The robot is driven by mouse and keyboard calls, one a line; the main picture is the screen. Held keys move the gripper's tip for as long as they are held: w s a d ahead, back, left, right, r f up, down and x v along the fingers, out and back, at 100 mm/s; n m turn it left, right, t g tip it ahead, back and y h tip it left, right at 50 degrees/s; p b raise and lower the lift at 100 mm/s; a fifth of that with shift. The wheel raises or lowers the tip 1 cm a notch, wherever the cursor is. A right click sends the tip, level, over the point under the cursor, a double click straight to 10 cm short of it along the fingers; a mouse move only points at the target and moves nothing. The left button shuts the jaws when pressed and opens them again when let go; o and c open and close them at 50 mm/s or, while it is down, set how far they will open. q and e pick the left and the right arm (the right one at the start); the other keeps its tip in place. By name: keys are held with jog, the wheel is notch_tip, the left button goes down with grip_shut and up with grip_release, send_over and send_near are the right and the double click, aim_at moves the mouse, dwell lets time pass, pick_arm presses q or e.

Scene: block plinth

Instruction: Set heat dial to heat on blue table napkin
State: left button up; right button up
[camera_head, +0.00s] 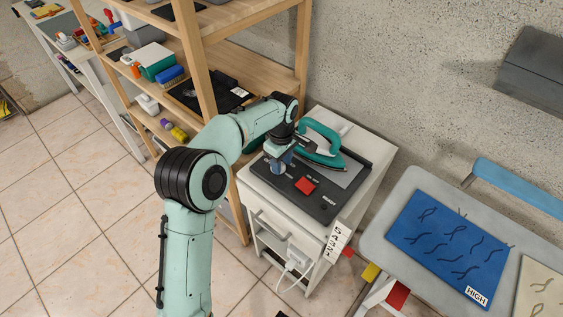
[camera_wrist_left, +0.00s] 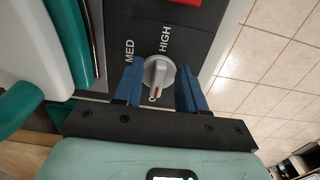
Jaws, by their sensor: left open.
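The grey heat dial (camera_wrist_left: 158,74) is on a black panel marked MED, HIGH and 0. Its red mark points at the 0. My left gripper (camera_wrist_left: 158,88) is open, with one blue finger on each side of the dial; I cannot tell whether they touch it. In the head view my left gripper (camera_head: 281,165) is over the panel (camera_head: 330,207) and hides the dial. My right gripper is out of view.
A teal iron (camera_head: 320,146) rests on the panel behind my gripper. A red square (camera_head: 305,186) is on the panel. The white cabinet (camera_head: 282,222) stands between a wooden shelf (camera_head: 196,60) and the grey table (camera_head: 400,214). A beige cloth (camera_head: 540,295) lies beside the napkin.

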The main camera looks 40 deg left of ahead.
pick_arm(q)
grip_shut()
